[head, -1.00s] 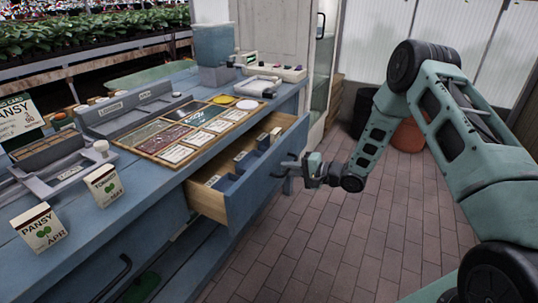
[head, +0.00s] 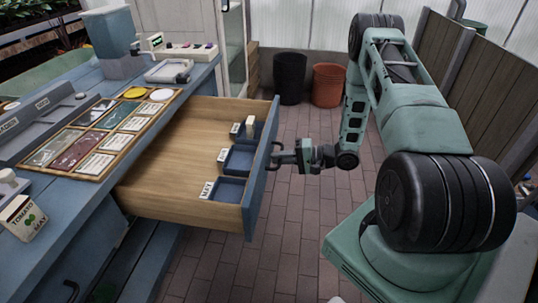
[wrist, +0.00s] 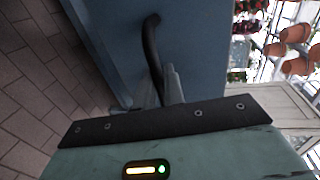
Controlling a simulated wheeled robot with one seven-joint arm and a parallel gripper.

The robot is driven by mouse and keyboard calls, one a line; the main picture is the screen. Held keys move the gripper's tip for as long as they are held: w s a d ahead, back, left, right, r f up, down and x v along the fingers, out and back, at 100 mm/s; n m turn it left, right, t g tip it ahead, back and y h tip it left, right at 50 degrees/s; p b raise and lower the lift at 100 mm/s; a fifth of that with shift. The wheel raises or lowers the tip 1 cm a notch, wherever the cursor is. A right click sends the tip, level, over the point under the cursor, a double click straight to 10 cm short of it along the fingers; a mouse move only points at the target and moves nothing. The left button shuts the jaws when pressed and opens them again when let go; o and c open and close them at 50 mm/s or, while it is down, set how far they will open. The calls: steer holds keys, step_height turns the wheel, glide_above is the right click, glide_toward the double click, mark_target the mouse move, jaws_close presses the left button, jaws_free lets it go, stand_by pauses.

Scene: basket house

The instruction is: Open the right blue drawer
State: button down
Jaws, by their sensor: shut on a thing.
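The right blue drawer (head: 262,172) stands pulled far out of the blue bench in the head view. Its wooden inside shows, with small blue compartments and label cards near its front. My gripper (head: 283,158) is at the outer face of the drawer front, shut on the dark curved drawer handle (wrist: 151,45). In the wrist view the handle runs down from the blue drawer front (wrist: 195,50) to between my fingers, which are partly hidden by the gripper body.
The bench top (head: 92,205) holds a tray of seed packets (head: 100,140), a tomato packet (head: 20,220) and a grey scale-like device (head: 168,71). A black bin (head: 290,77) and an orange pot (head: 328,85) stand behind. Brick floor (head: 290,230) lies clear beside the drawer.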

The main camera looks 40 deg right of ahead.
steer(key=shift+s+d, duration=0.25)
steer(key=c, duration=1.6)
jaws_free()
steer(key=shift+c, duration=0.2)
steer(key=v, duration=1.7)
steer(key=shift+d, duration=0.15)
steer(key=shift+s, duration=0.1)
